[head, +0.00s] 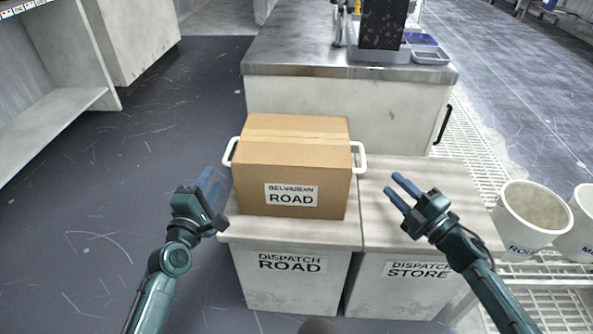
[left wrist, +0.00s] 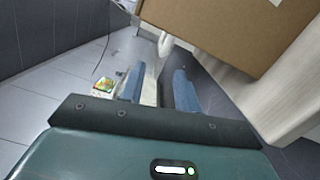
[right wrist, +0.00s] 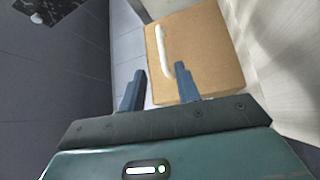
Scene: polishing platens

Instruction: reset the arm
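My left gripper (head: 212,186) is left of the cardboard box (head: 296,157), near its left white handle (head: 230,152) and apart from it. In the left wrist view my left gripper (left wrist: 158,85) has its two blue fingers apart with nothing between them. My right gripper (head: 398,187) is right of the box, above the dispatch store stand, with its fingers apart and empty. The right wrist view shows my right gripper (right wrist: 157,88) open, with the box (right wrist: 200,60) and a white handle (right wrist: 163,50) beyond the fingers.
The box, labelled ROAD, rests on the dispatch road stand (head: 290,275). The dispatch store stand (head: 400,285) has a bare top. A metal-topped cabinet (head: 340,110) stands behind. White buckets (head: 530,222) sit on a rack at right. Dark floor at left is open.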

